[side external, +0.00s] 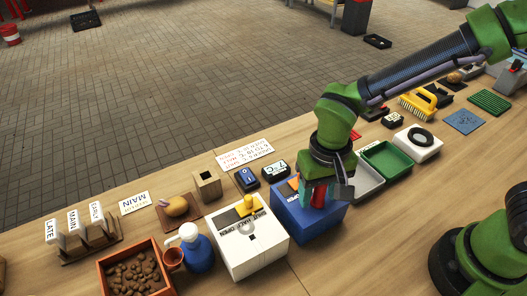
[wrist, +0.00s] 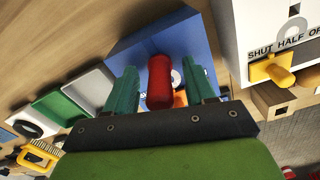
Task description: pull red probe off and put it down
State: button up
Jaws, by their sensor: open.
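The red probe (wrist: 160,82) stands on the blue box (wrist: 122,52) in the wrist view. In the side view it shows only as a bit of red (side external: 318,196) between my fingers, above the blue box (side external: 297,218). My gripper (wrist: 161,85) is open, with one green finger on each side of the probe. In the wrist view gaps show between the probe and both fingers. My gripper (side external: 318,198) hides most of the probe in the side view. Whether the probe's lower end sits in a hole is hidden.
A white box with a yellow lever (side external: 250,207) stands left of the blue box. A grey tray (side external: 366,183) and green tray (side external: 387,161) lie close on the right. Bare table shows in front of the boxes.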

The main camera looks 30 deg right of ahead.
grip_shut()
jog(key=shift+r, duration=3.75)
jog(key=shift+r, duration=0.1)
jog(key=shift+r, duration=1.45)
jog(key=shift+r, duration=1.5)
jog(key=shift+r, duration=1.5)
